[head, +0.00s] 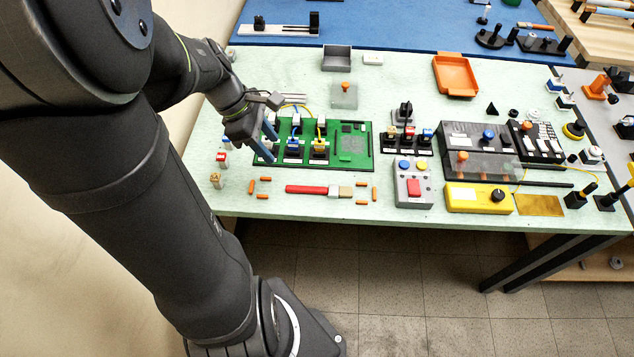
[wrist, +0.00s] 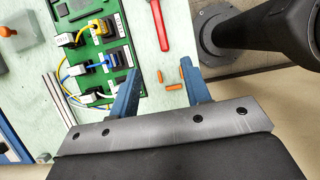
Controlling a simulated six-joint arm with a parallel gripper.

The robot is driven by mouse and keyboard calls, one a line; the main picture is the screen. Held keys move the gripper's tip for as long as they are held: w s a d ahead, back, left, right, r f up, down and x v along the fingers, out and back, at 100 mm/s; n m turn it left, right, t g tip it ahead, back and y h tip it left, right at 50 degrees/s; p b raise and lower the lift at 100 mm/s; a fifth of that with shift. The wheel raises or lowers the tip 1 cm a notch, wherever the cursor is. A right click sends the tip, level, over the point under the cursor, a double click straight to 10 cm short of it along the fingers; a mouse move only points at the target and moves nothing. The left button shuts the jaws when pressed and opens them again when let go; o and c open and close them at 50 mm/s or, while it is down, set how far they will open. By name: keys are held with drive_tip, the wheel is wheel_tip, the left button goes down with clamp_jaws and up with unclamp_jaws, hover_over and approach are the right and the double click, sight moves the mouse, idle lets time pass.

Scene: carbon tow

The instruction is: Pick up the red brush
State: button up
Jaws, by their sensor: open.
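The red brush (head: 306,189) lies flat near the front edge of the green table, its red handle to the left and its pale bristle end to the right. In the wrist view its red handle (wrist: 158,24) shows at the top, partly cut off by the frame. My gripper (head: 267,150) is over the left end of the green circuit board, behind and left of the brush. In the wrist view my gripper's two blue fingers (wrist: 162,90) are apart with nothing between them. The brush lies beyond the fingertips, not touching them.
The green circuit board (head: 355,147) with plugs and cables lies behind the brush. Several small orange pieces (head: 252,186) lie around the brush. A grey button box (head: 413,184) stands to the right. An orange tray (head: 456,75) and a grey tray (head: 337,58) are farther back.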

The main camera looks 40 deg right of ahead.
hover_over(306, 188)
drive_tip(key=w+a, duration=0.2)
wheel_tip(306, 188, down, 11)
drive_tip(key=shift+w+a+r, duration=0.1)
drive_tip(key=shift+x, duration=2.55)
drive_tip(key=shift+r, duration=0.1)
clamp_jaws()
